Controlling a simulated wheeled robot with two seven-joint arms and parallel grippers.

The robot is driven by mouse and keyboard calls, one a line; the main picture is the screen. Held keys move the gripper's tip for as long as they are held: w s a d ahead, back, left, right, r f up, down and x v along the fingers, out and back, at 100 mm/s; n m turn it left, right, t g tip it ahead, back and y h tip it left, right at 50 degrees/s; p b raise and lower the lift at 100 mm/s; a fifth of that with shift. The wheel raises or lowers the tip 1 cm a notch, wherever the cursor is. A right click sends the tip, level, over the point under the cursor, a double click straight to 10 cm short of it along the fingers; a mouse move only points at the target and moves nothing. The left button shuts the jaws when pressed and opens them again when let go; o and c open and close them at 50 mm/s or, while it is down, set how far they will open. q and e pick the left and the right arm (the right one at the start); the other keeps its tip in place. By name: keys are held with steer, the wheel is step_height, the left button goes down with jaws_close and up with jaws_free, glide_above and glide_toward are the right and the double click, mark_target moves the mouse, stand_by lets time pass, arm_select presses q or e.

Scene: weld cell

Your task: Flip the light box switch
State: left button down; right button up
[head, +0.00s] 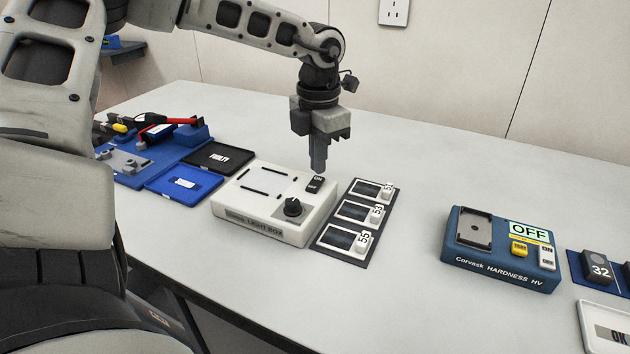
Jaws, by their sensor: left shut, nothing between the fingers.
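The light box (262,225) is a cream box on the table, left of centre, with its name on the front face. Its small black rocker switch (316,184), marked ON and OFF, sits at the back right corner of the top. A black knob (293,208) stands in front of the switch. My left gripper (318,170) points down with its fingers shut and empty. Its tips show just above the switch in the picture; whether they touch it I cannot tell. My right gripper is out of view.
A dark rack (328,237) with numbered slots lies just right of the light box. A blue hardness tester (490,270) reading OFF stands further right. Left are a black FAULTY tray (220,157) and blue trays (184,194). The table behind is clear.

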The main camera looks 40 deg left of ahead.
mark_target(318, 179)
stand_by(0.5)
arm_select(q)
steer(key=shift+f+b, duration=1.05)
stand_by(0.4)
steer(key=shift+r+p, duration=1.85)
steer(key=shift+r, duration=1.65)
